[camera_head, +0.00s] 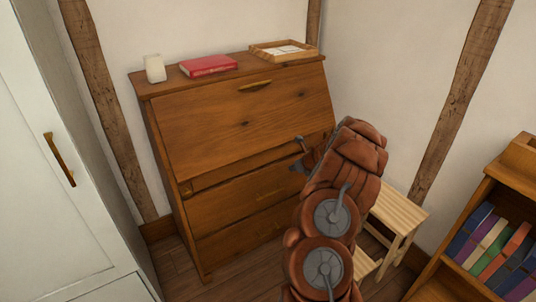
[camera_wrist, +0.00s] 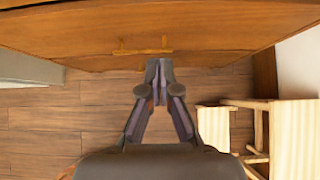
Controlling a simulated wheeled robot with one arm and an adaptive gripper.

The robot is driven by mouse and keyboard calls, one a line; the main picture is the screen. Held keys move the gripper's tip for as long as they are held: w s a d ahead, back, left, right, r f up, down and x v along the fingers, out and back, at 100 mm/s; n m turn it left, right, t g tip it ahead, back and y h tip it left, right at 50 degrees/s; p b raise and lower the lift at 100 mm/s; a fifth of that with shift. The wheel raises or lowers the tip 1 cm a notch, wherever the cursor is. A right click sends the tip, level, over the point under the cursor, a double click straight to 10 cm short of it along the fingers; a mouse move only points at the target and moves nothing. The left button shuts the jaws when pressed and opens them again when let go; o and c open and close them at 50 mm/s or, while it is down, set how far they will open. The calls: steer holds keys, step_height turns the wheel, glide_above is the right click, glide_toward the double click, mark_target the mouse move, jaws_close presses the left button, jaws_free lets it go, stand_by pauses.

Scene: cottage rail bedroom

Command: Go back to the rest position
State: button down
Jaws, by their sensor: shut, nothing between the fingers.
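My gripper (camera_head: 298,155) is in front of the wooden secretary desk, near the right part of its front. In the wrist view my gripper (camera_wrist: 158,66) has its fingertips together, with nothing between them. The desk (camera_head: 235,125) stands against the wall with its slanted front panel closed, and two drawers below look shut. In the wrist view the desk front (camera_wrist: 220,45) fills the top, with a brass-coloured handle (camera_wrist: 143,48) just beyond the fingertips. I cannot tell whether the fingertips touch the desk. My arm hides the desk's lower right part.
On the desk top are a white cup-like object (camera_head: 155,69), a red book (camera_head: 209,66) and a wooden tray (camera_head: 283,51) with papers. A light wooden step stool (camera_head: 400,211) and a bookcase (camera_head: 518,170) stand at right. A white cabinet (camera_head: 55,160) is at left. Some floor is clear.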

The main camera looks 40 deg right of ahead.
steer(key=w+a+r+n+y, duration=0.4)
steer(key=a+r, duration=0.4)
steer(key=a, duration=0.4)
steer(key=s+a+r+n+g+y+p, duration=0.15)
steer(key=a+r+n, duration=0.3)
steer(key=a, duration=0.45)
steer(key=s+a+r+n+g, duration=0.1)
steer(key=s+a+r+n, duration=0.3)
steer(key=a, duration=0.5)
steer(key=s+a+r+n+g+y+p, duration=0.1)
steer(key=s+a+r+n, duration=0.1)
steer(key=a+r+n, duration=0.5)
steer(key=s+a+r+n+g+p, duration=0.1)
steer(key=s+a+n+g, duration=0.1)
steer(key=s+a+n, duration=0.35)
steer(key=s+a+n+g, duration=0.25)
steer(key=s+a, duration=0.45)
steer(key=s, duration=0.4)
steer(key=s+d+n+g+h+p, duration=0.1)
steer(key=s+n, duration=0.3)
steer(key=s, duration=0.7)
steer(key=s+d+r+n+g+h, duration=0.1)
steer(key=s+d+n+h, duration=0.2)
steer(key=s, duration=0.8)
steer(key=shift+r+n+g+h+p, duration=0.2)
steer(key=shift+n+g+h+p, duration=0.2)
steer(key=shift+n+h, duration=0.65)
